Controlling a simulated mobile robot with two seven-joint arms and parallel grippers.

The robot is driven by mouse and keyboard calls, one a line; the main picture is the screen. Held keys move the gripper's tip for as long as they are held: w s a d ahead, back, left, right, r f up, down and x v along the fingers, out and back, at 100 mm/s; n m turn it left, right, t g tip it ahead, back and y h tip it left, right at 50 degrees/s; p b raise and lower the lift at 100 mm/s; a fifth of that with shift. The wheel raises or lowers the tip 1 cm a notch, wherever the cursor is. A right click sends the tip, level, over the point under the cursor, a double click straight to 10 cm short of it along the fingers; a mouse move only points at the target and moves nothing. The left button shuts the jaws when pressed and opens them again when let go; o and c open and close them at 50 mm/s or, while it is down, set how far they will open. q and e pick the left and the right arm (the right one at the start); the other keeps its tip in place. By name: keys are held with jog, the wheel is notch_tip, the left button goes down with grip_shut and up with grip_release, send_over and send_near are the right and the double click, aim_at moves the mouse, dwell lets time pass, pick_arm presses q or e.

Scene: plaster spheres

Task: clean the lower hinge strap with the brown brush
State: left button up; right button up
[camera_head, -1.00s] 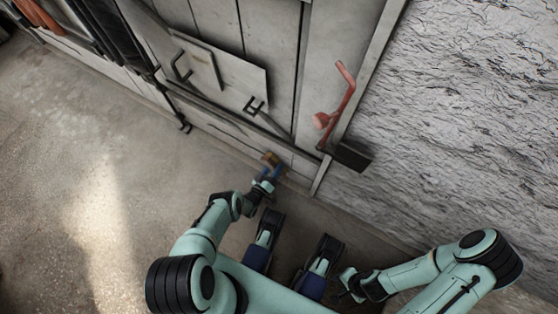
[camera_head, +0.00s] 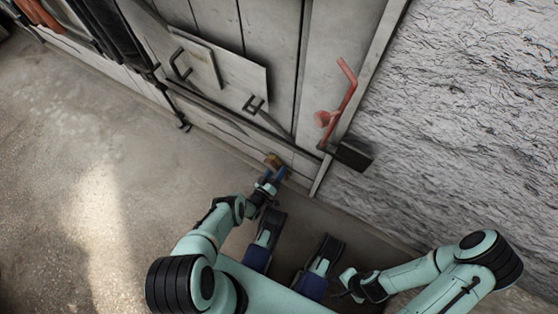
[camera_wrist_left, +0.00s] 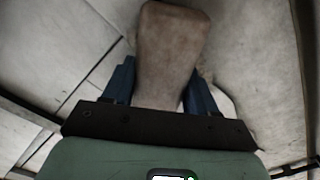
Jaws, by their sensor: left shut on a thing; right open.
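My left gripper (camera_head: 271,178) is shut on the brown brush (camera_head: 273,160) and holds it up against or very close to the lower part of the grey door; I cannot tell whether it touches. In the left wrist view the brush (camera_wrist_left: 170,55) stands between the two blue fingers of my left gripper (camera_wrist_left: 160,90), its brown block pointing away from the wrist. The bristles are hidden. The lower hinge strap cannot be made out clearly; the brush and gripper may cover part of it. My right gripper (camera_head: 345,282) is empty, low in the head view near my base.
A rough plaster wall (camera_head: 460,110) is at the right. Concrete floor (camera_head: 60,180) is clear at the left.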

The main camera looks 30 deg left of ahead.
aim_at(271, 168)
pick_arm(q)
jog(key=shift+w+a+r+p, duration=0.1)
jog(key=shift+a+r+p, duration=0.45)
jog(key=shift+r, duration=0.15)
jog(key=shift+a+r+p, duration=0.4)
jog(key=shift+a+r, duration=0.1)
jog(key=shift+r, duration=0.2)
jog(key=shift+s+d+f+b, duration=0.65)
jog(key=shift+s+f, duration=0.1)
jog(key=shift+f, duration=0.15)
jog(key=shift+s+d+f+b, duration=0.15)
jog(key=shift+d+f+b, duration=0.5)
jog(key=shift+f+b, duration=0.3)
jog(key=shift+w, duration=0.75)
dwell(4.0)
